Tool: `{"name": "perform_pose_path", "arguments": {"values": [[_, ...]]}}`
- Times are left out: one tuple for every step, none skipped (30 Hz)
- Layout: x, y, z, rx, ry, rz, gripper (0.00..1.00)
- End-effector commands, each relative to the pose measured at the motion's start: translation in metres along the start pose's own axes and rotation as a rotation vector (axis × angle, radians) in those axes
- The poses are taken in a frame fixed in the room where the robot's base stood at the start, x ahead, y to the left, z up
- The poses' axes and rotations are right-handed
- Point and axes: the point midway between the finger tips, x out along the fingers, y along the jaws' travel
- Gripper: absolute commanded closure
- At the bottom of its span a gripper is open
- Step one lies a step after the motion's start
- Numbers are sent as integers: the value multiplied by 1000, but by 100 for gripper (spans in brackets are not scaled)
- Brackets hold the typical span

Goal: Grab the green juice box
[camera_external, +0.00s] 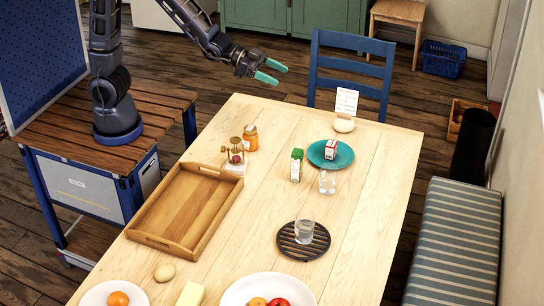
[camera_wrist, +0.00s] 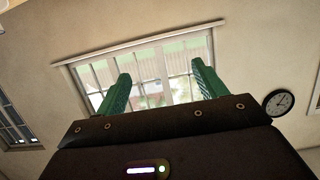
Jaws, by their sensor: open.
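The green juice box (camera_external: 296,165) is a small green and white carton. It stands upright on the wooden table (camera_external: 345,245), left of the teal plate (camera_external: 341,158). My gripper (camera_external: 272,71) is raised beyond the far left end of the table, well away from the carton. Its green fingers are apart with nothing between them. In the wrist view my gripper (camera_wrist: 160,85) points at a window and wall, and the carton is not in that view.
A red and white carton (camera_external: 331,149) sits on the teal plate. A clear glass (camera_external: 327,182) stands close to the green carton. A blue chair (camera_external: 350,63) is behind.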

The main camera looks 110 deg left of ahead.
Motion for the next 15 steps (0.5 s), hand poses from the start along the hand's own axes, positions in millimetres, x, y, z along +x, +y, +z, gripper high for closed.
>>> {"name": "perform_pose_path", "arguments": {"values": [[5,0,18,-1,-9,0,29],[8,0,28,-2,-9,1,29],[12,0,40,-1,-9,0,29],[15,0,50,-2,-9,0,29],[18,0,60,-2,-10,1,29],[21,0,73,-1,-9,0,29],[25,0,81,-2,-10,0,29],[27,0,90,-2,-9,0,29],[30,0,101,-1,-9,0,29],[33,0,110,-1,-8,0,29],[35,0,118,0,-9,0,29],[38,0,128,-1,-9,-1,29],[41,0,136,-1,-8,-1,29],[43,0,143,-2,-8,-1,29],[46,0,153,-1,-8,-1,29]]}}
